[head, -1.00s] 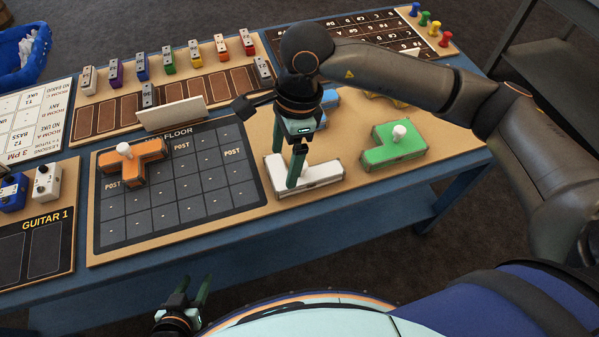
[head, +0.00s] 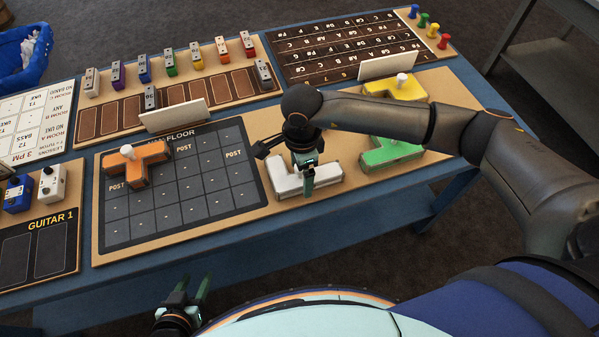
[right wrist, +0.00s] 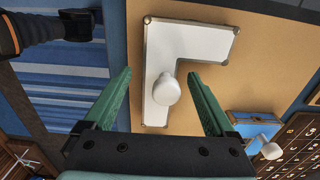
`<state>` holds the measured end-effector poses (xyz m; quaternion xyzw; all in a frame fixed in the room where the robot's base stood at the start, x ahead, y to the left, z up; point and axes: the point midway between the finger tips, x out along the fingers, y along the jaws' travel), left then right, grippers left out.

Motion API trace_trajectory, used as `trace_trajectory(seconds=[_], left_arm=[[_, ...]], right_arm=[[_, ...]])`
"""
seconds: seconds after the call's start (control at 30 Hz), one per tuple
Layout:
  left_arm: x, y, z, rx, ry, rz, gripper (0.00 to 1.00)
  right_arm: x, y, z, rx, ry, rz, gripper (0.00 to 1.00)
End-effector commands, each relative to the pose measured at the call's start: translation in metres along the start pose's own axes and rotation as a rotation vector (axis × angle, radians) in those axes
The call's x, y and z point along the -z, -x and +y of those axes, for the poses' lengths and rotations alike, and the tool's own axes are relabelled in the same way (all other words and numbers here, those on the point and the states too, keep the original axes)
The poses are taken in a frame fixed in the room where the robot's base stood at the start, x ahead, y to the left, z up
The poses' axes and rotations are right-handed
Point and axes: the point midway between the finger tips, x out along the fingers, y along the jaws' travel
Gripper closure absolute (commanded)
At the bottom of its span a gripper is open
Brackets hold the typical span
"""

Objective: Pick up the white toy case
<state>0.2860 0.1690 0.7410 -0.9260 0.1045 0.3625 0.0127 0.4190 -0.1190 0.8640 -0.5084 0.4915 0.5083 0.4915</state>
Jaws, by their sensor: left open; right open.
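The white toy case (head: 283,182) is a flat L-shaped block lying on the tan board, to the right of the dark floor grid. In the right wrist view the white case (right wrist: 195,40) shows its round white knob (right wrist: 166,90). My right gripper (head: 308,183) is over the case, partly hiding it. In the right wrist view my right gripper (right wrist: 160,78) is open, its green fingers appearing on either side of the knob. I cannot tell whether they touch it. My left gripper (head: 193,285) is open and empty in front of the table, far from the case.
An orange case (head: 138,162) sits on the grid's (head: 186,200) upper left. A green case (head: 393,152) and a yellow case (head: 410,88) lie to the right, partly behind my arm. A blue case (right wrist: 255,130) shows in the right wrist view.

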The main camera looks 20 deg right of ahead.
Motion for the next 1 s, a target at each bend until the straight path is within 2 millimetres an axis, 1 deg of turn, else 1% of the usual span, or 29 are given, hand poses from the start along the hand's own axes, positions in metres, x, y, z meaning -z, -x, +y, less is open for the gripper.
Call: trace_trajectory(seconds=[0.03, 0.13, 0.37, 0.4, 1.0], left_arm=[[0.001, 0.001, 0.0, 0.0, 0.0, 0.0, 0.5], [0.001, 0.001, 0.0, 0.0, 0.0, -0.001, 0.5], [0.001, 0.001, 0.0, 0.0, 0.0, -0.001, 0.5], [0.001, 0.001, 0.0, 0.0, 0.0, -0.001, 0.5], [0.001, 0.001, 0.0, 0.0, 0.0, -0.001, 0.5]], right_arm=[[0.0, -0.006, 0.001, -0.004, 0.0, 0.001, 0.1], [0.0, -0.015, 0.001, -0.001, 0.001, 0.001, 0.1], [0.0, -0.017, 0.0, 0.0, 0.001, 0.0, 0.1], [0.0, -0.017, 0.0, 0.0, 0.001, 0.0, 0.12], [0.0, -0.016, 0.0, 0.0, 0.0, 0.0, 0.8]])
